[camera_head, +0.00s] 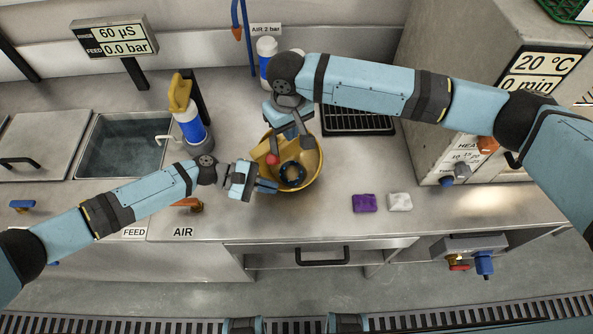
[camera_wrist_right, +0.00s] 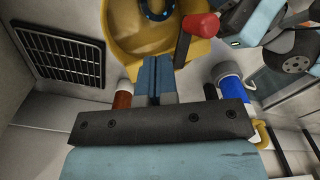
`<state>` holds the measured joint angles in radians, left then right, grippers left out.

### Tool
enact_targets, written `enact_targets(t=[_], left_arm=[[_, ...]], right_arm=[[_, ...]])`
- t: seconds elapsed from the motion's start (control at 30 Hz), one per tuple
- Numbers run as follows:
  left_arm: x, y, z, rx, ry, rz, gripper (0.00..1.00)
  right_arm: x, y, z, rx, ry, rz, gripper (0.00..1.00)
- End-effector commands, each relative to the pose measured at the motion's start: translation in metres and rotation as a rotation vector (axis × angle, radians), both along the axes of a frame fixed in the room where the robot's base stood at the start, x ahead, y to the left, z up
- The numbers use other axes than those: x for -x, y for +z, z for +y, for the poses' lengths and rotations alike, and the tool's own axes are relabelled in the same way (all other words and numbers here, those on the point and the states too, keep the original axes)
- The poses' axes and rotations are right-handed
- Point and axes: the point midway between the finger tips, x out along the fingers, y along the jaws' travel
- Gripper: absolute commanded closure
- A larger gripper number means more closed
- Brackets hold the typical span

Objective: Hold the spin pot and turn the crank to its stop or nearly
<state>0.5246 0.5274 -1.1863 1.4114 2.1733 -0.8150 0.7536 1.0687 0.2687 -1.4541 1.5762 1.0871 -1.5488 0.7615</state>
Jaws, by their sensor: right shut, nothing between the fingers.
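The spin pot (camera_head: 314,182) is a yellow bowl with a dark blue ring-shaped part inside, and it also shows at the top of the right wrist view (camera_wrist_right: 125,38). The crank's red knob (camera_head: 273,160) is over the pot's upper left part; in the right wrist view the knob (camera_wrist_right: 201,26) sits on a grey bar. My right gripper (camera_head: 290,132) is shut and empty above the pot's back side, beside the crank. Its blue fingers (camera_wrist_right: 155,75) are apart from the knob. My left gripper (camera_head: 268,186) is at the pot's left rim; its grip there is too small to tell.
A blue-and-white bottle with a yellow top (camera_head: 187,115) stands left of the pot, near a sink (camera_head: 122,145). A black grate (camera_head: 357,120) lies behind right. Purple (camera_head: 364,203) and white (camera_head: 400,202) blocks lie right. The counter's front is mostly clear.

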Motion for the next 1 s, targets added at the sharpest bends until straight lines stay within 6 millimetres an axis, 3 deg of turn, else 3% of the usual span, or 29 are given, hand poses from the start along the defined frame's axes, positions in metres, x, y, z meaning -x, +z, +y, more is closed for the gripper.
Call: enact_targets(t=[0.1,0.3,1.0], left_arm=[[0.001,-0.003,0.001,-0.004,0.001,0.002,1.00],[0.001,-0.003,0.001,-0.004,0.001,0.002,1.00],[0.001,-0.003,0.001,-0.004,0.001,0.002,1.00]], right_arm=[[0.001,-0.016,0.001,-0.001,0.000,0.003,1.00],[0.000,-0.029,0.000,-0.001,0.000,0.000,1.00],[0.000,-0.031,0.000,-0.001,0.001,0.000,1.00]])
